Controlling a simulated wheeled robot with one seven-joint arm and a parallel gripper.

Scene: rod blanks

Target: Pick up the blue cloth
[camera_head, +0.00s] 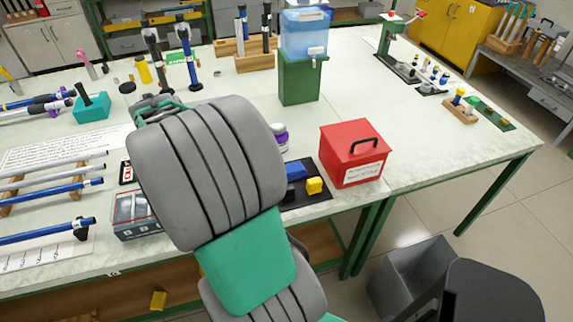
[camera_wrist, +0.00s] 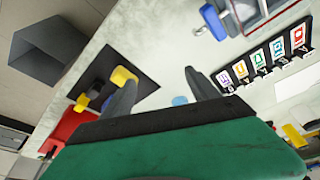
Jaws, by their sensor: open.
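My gripper (camera_wrist: 160,86) shows in the wrist view with two dark fingers spread apart and nothing visible between their tips. It is above the worktable, between the black mat and the row of picture cards. A small blue piece (camera_wrist: 211,22) lies near the table edge beyond the right finger in the wrist view; it may be the blue cloth, but I cannot tell for sure. In the head view a blue block-like thing (camera_head: 296,170) lies on the black mat (camera_head: 307,199) beside a yellow block (camera_head: 314,186). My arm hides the gripper there.
A red box (camera_head: 352,153) stands right of the mat. A clear-sided case (camera_head: 136,214) is left of my arm. A blue water container (camera_head: 304,34) on a green stand (camera_head: 301,79) rises behind. Rods on racks fill the left. The table's right middle is clear. A grey bin (camera_head: 412,275) stands below.

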